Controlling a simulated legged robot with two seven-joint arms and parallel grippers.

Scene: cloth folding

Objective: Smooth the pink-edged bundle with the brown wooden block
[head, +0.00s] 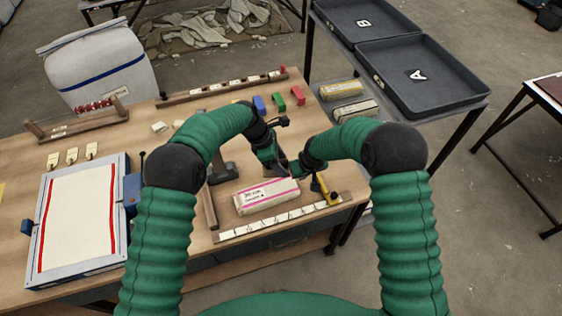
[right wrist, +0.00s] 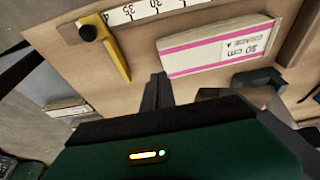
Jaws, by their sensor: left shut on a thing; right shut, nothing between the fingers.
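The pink-edged bundle (head: 262,199) is a pale, flat packet with a printed label, lying on the wooden bench behind the ruler strip. It also shows in the right wrist view (right wrist: 215,48), with "30 cm" on its label. My left gripper (head: 275,162) is shut just behind the bundle. Beside its dark jaws in the right wrist view is a brown piece (right wrist: 222,94), apparently the wooden block, mostly hidden. My right gripper (head: 297,171) is shut and empty near the bundle's back right corner. Its closed fingers show in the right wrist view (right wrist: 157,92).
A ruler strip (head: 285,220) runs along the bench front, with a yellow stop (head: 319,187) and dark knob right of the bundle. A wooden rail (head: 209,207) stands left of it. A framed pad (head: 80,222) lies left; black trays (head: 422,110) stand right.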

